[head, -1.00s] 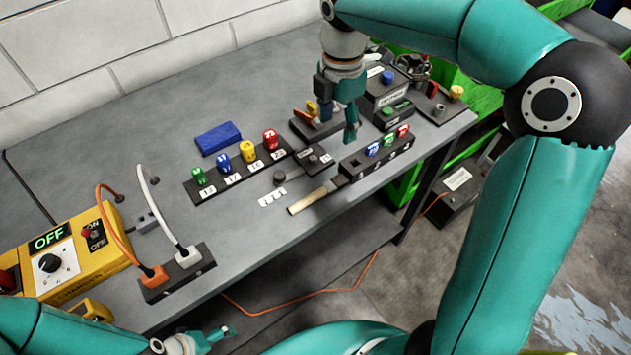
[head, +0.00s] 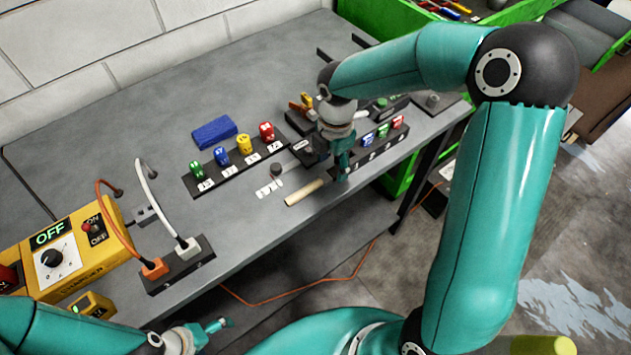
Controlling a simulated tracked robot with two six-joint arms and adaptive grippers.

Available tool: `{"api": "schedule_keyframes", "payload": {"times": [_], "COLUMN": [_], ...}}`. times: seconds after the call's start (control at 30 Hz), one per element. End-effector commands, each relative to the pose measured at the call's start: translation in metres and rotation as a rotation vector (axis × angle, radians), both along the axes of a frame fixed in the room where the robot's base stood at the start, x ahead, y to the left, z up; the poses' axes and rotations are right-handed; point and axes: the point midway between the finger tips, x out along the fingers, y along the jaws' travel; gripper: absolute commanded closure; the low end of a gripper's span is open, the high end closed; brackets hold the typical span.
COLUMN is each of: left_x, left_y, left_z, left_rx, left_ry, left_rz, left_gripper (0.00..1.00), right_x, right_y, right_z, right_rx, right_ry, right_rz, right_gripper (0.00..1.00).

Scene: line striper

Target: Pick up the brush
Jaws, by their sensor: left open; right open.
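The brush shows as a pale wooden handle (head: 305,192) lying near the table's front edge. Its dark head end is mostly hidden by my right gripper (head: 340,174). That gripper points down over the head end of the brush. It is open, and I cannot tell whether its fingers touch the brush. My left gripper (head: 218,325) is open and empty, low in front of the table and well away from the brush.
A rack of numbered coloured pieces (head: 232,166) and a blue block (head: 214,132) lie behind the brush. A second rack (head: 372,150) stands right beside my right gripper. A socket block (head: 180,267) with plugged cables and a yellow control box (head: 80,240) stand at left.

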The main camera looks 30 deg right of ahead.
Motion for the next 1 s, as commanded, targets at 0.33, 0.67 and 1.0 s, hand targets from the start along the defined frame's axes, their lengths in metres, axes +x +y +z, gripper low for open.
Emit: {"api": "schedule_keyframes", "payload": {"times": [0.33, 0.67, 1.0], "left_x": [0.0, 0.0, 0.0], "left_y": [0.0, 0.0, 0.0], "left_z": [0.004, 0.004, 0.004], "left_rx": [0.0, 0.0, 0.0], "left_ry": [0.0, 0.0, 0.0], "left_rz": [0.0, 0.0, 0.0], "left_gripper": [0.08, 0.08, 0.08], "right_x": [-0.001, -0.001, -0.001], "right_y": [0.001, 0.001, 0.001], "right_z": [-0.026, -0.025, -0.025], "right_rx": [0.0, 0.0, 0.0], "right_ry": [0.0, 0.0, -0.001], "right_rz": [0.0, -0.001, 0.0], "right_gripper": [0.4, 0.75, 1.0]}}
